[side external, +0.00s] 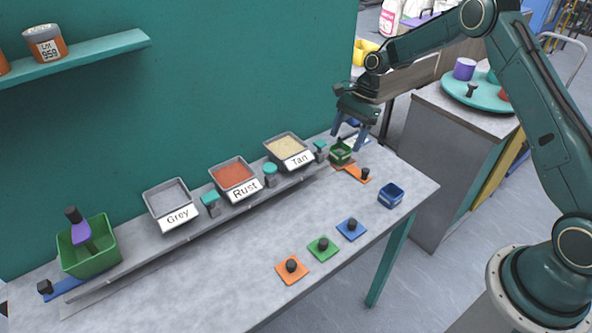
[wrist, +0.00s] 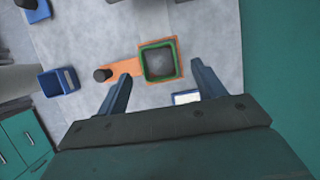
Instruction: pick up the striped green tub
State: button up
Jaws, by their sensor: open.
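A small green tub (side external: 341,154) stands on an orange base with a black knob, at the right end of the bench. In the wrist view the tub (wrist: 146,67) shows from above as a square with a green rim and grey inside; stripes are too small to make out. My gripper (side external: 348,140) is open above and beside it. In the wrist view the fingertips (wrist: 161,70) are spread to either side of the tub's near edge, with nothing held. A larger green tub (side external: 90,263) with a purple-handled tool stands at the far left.
Trays of grey (side external: 171,207), rust (side external: 234,176) and tan (side external: 289,150) powder line the back. A blue tub (side external: 390,195) stands right of the orange base. Orange, green and blue knobbed plates lie in front. A teal wall (side external: 200,80) rises behind.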

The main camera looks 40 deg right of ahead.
aim_at(341, 147)
jog(key=shift+a+x, duration=0.2)
jog(key=shift+x, duration=1.9)
jog(key=shift+r, duration=0.1)
jog(key=c, duration=1.2)
jog(key=shift+o, duration=0.2)
jog(key=shift+r, duration=0.15)
notch_tip(341, 147, up, 20)
jog(key=shift+s+d+f, duration=0.1)
jog(key=shift+f, duration=0.1)
